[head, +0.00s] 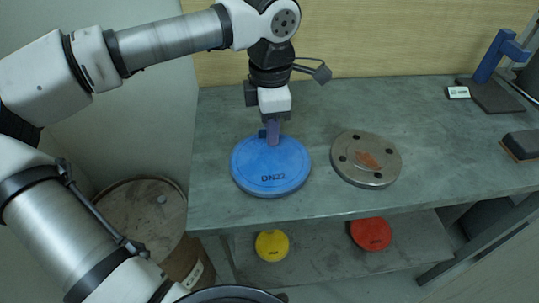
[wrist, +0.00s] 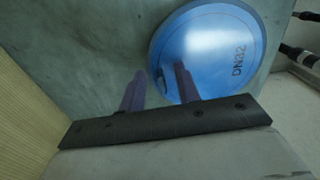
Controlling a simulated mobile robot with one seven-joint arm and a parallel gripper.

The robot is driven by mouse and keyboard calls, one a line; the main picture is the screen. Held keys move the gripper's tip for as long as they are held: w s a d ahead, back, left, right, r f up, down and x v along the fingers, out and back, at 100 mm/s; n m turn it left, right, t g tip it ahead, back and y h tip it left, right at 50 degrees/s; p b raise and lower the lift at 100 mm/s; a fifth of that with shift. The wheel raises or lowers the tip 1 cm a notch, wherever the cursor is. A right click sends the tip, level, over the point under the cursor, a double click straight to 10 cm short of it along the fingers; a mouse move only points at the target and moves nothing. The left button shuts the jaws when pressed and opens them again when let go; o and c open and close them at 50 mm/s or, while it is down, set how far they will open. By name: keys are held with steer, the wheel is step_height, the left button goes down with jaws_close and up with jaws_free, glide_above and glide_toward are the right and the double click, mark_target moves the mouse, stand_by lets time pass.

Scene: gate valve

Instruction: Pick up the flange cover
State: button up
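The flange cover is a blue round disc (head: 271,172) marked with dark letters that look like "DN32", lying flat on the grey-green table. It also shows in the wrist view (wrist: 213,48). My gripper (head: 273,140) points down at the cover's back edge. I cannot tell whether either finger touches the cover.
A grey metal flange (head: 380,148) with bolt holes lies to the right of the cover. A blue stand (head: 497,55) and a dark block (head: 522,144) are at the far right. Yellow (head: 271,246) and red (head: 371,234) discs sit on the lower shelf. A rusty barrel (head: 140,215) stands left.

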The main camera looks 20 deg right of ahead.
steer(key=shift+c, duration=0.4)
jaws_close()
step_height(320, 180, up, 20)
stand_by(0.4)
